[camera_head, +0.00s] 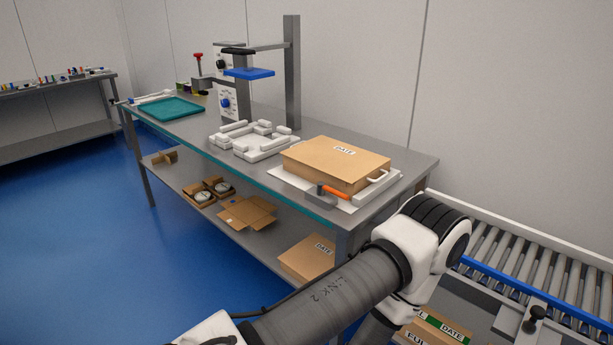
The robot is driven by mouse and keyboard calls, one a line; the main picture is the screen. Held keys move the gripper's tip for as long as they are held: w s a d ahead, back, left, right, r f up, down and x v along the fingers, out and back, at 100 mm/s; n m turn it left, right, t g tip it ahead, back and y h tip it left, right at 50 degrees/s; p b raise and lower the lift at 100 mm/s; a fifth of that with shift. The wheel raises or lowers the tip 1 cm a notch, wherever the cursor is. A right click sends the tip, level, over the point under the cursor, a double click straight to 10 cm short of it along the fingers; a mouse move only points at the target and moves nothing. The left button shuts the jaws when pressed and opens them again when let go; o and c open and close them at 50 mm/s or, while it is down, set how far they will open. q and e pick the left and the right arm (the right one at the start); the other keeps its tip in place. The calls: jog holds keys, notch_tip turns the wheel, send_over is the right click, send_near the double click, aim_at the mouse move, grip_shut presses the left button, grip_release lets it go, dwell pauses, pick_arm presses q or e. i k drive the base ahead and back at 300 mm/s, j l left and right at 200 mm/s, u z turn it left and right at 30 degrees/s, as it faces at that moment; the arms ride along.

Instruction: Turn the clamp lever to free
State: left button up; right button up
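A lever with an orange handle (335,192) sits on a small grey block at the front edge of a white plate (285,178) on the workbench. The handle lies nearly flat, along the front of a brown box labelled DATE (335,163) that stands on the plate. A white handle (378,177) sticks out at the box's right side. I cannot tell from here how far the lever is turned. One of my arms crosses the lower middle, in front of the bench. Neither gripper shows.
The grey workbench (410,167) also carries a white block fixture (250,140), a teal tray (172,108) and a press-like stand (292,75) with a blue plate. Boxes lie on its lower shelf. A roller conveyor (545,265) stands at right. Blue floor is clear at left.

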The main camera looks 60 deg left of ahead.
aim_at(322, 186)
jog(key=u, duration=1.6)
